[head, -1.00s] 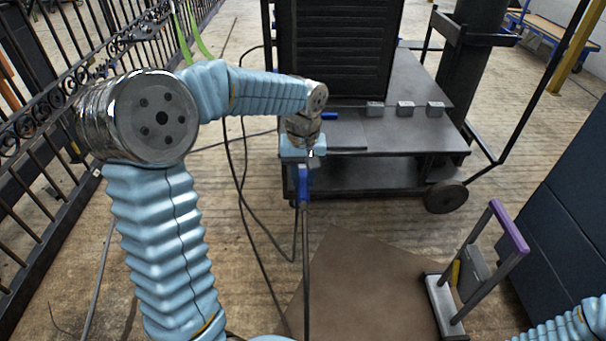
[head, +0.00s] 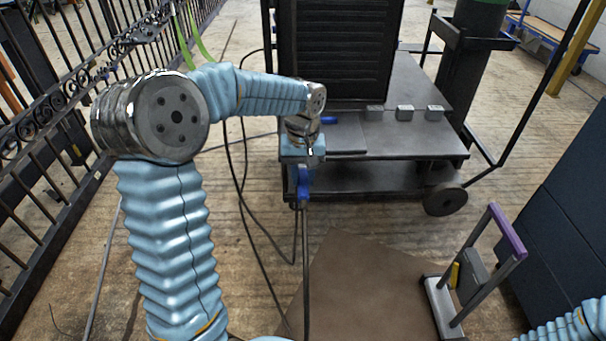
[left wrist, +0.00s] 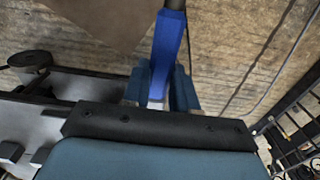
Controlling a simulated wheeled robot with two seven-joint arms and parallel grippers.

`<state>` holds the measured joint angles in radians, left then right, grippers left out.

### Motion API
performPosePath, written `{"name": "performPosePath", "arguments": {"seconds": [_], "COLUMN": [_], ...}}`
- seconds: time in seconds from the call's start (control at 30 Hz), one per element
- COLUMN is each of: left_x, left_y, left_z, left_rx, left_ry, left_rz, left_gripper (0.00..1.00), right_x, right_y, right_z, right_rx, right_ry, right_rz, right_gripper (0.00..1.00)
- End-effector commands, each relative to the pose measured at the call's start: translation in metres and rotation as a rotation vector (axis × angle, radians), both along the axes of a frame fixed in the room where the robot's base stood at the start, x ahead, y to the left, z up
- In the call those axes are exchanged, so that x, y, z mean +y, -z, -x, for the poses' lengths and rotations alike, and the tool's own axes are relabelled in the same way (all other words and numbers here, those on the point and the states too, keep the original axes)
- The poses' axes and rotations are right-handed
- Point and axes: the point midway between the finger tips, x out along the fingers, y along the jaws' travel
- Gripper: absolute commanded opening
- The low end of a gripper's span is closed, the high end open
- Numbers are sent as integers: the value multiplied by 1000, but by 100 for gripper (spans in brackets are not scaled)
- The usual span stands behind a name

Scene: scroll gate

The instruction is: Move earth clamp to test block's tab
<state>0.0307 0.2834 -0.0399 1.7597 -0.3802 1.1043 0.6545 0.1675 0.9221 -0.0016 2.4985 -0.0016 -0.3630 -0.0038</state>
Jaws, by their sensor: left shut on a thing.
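The earth clamp (head: 303,185) is blue, with a black cable hanging from it to the floor. My left gripper (head: 303,165) is shut on it, in front of the cart's near left corner and above the floor. In the left wrist view the blue clamp (left wrist: 168,50) sits between the two fingers of my left gripper (left wrist: 162,85) and points away from the palm. Several small grey blocks (head: 404,112) stand in a row on the cart top; I cannot tell whether one is the test block, and no tab is clear. My right gripper is out of view.
The dark cart (head: 400,145) carries a tall black slatted unit (head: 338,50). A brown mat (head: 370,290) lies on the floor. A purple-handled metal frame (head: 508,232) stands at right, beside dark blue panels (head: 560,200). An iron gate (head: 60,150) runs along the left.

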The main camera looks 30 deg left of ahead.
Motion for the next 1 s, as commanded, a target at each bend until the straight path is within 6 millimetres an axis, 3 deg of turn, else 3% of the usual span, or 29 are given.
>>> {"name": "performPosePath", "arguments": {"seconds": [1.0], "left_x": [3], "left_y": [-1], "left_z": [-5], "left_rx": [-1], "left_ry": [0], "left_rz": [0], "left_gripper": [0], "right_x": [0], "right_y": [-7], "right_z": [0], "right_rx": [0], "right_ry": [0], "right_rz": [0], "right_gripper": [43]}}
